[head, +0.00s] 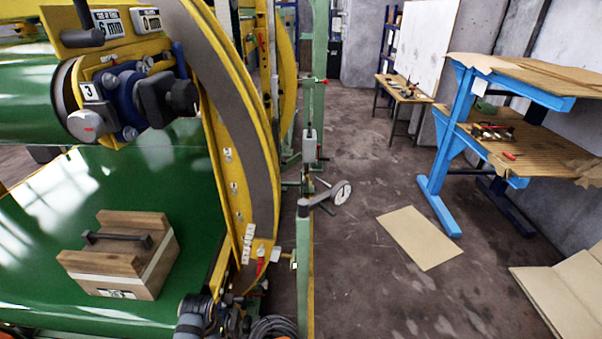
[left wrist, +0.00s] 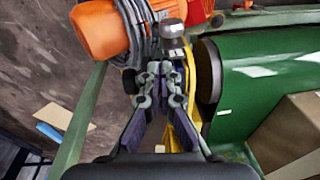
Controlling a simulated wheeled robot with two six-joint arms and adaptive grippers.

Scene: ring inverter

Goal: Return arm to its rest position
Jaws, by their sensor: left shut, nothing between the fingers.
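My left gripper (left wrist: 154,72) shows in the left wrist view, with its dark fingers drawn together and nothing visible between them. It points toward a round metal knob (left wrist: 173,29) beside an orange motor-like part (left wrist: 100,32). I cannot tell whether the fingertips touch the knob. In the head view I cannot clearly make out the left gripper. My right gripper is in neither view.
A yellow ring frame (head: 235,120) stands beside the green belt (head: 185,205), which bears a wooden box with a dark handle (head: 118,262). A green post (head: 303,270) stands close by. A blue workbench (head: 440,165) is at right. Open floor lies between, with a flat board (head: 420,238).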

